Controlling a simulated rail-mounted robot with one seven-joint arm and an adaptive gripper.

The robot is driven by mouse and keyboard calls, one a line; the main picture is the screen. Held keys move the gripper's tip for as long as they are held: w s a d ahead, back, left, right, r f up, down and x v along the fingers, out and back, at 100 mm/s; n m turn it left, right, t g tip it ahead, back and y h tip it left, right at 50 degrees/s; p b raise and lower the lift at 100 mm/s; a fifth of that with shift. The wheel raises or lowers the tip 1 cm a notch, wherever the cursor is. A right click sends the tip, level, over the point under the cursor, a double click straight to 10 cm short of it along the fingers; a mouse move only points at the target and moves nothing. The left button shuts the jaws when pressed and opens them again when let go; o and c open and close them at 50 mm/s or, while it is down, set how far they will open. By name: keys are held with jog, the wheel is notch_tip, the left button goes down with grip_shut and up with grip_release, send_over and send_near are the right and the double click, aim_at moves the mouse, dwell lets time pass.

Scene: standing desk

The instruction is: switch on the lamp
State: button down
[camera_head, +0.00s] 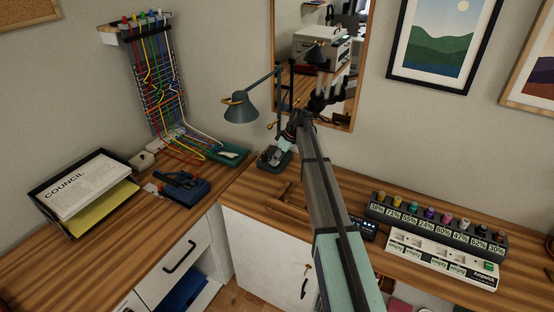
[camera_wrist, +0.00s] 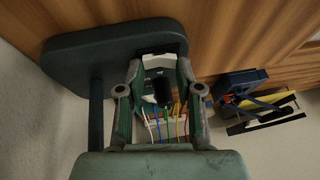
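The desk lamp has a dark conical shade (camera_head: 241,107), a jointed arm and a dark base (camera_head: 266,164) at the desk's back corner. In the wrist view the base (camera_wrist: 75,52) fills the upper left, with the lamp post below it. A pale switch plate (camera_wrist: 157,61) shows on the base, with a black part just below it between my fingers. My gripper (camera_wrist: 159,70) is open, its two fingers apart on either side of the plate. In the head view my gripper (camera_head: 285,143) is over the base and partly hides it. Whether it touches is unclear.
A mirror (camera_head: 330,60) hangs behind the lamp. Coloured cables (camera_head: 170,140) and a blue hole punch (camera_head: 181,187) are to the left, beside a paper tray (camera_head: 85,190).

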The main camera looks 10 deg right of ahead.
jog(key=shift+s+a+f+t+h+b, duration=0.15)
jog(key=shift+s+f+t+h+b, duration=0.15)
jog(key=shift+b, duration=0.65)
jog(key=shift+s+a+r+t+h+b, duration=0.1)
jog(key=shift+r+t+h+b, duration=0.1)
jog(key=shift+t+h+b, duration=0.4)
jog(key=shift+r+n, duration=0.1)
jog(key=shift+n, duration=0.2)
jog(key=c, duration=0.8)
grip_release()
jog(key=shift+o, duration=0.2)
jog(key=shift+r, duration=0.1)
jog(key=v, duration=1.1)
jog(key=shift+d+r, duration=0.3)
jog(key=shift+r, duration=0.05)
